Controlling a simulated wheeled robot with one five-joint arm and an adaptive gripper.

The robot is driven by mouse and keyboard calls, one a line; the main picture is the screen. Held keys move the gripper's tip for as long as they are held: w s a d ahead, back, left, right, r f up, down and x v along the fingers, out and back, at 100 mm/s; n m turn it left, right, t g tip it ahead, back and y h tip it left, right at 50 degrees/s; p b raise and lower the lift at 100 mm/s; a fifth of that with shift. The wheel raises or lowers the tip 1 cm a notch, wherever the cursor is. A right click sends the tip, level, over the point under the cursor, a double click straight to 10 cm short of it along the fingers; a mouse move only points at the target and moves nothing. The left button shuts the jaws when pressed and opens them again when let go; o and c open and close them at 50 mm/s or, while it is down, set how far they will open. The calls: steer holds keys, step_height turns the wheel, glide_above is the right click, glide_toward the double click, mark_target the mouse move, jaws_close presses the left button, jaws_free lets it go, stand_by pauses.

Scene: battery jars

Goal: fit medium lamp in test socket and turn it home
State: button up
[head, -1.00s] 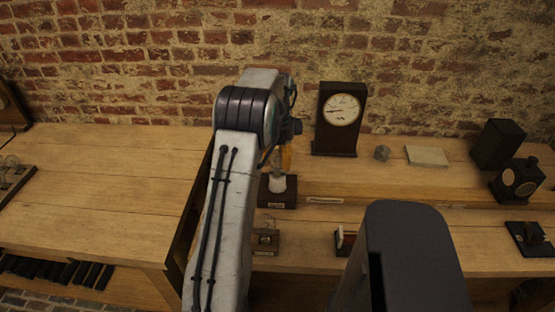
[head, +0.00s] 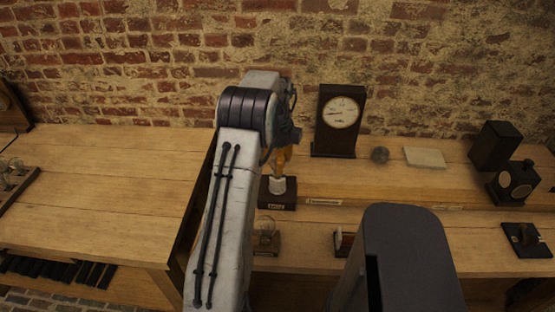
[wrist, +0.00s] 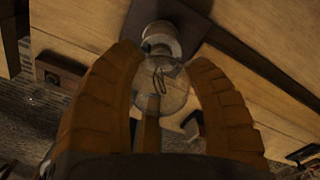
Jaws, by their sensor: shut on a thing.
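The medium lamp (wrist: 160,88) is a clear glass bulb with a dark looped filament, between my gripper's fingers in the wrist view. My gripper (head: 281,166) has orange ribbed fingers and is shut on the bulb; the fingers also show in the wrist view (wrist: 162,95). The test socket (head: 277,185) is a pale cylinder on a dark labelled block (head: 279,201), just below my fingertips. In the wrist view the lamp's neck end lines up with the pale socket (wrist: 160,36). I cannot tell how deep the lamp sits, as its base is hidden.
A glass bulb (head: 265,226) stands on a small wooden holder in front of the socket. A tray of bulbs (head: 14,184) is at the far left. The left bench top (head: 110,190) is largely clear.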

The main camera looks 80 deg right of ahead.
stand_by(0.3)
steer(key=o, duration=1.4)
steer(key=shift+c, duration=0.2)
step_height(320, 180, up, 12)
steer(key=shift+d, duration=0.1)
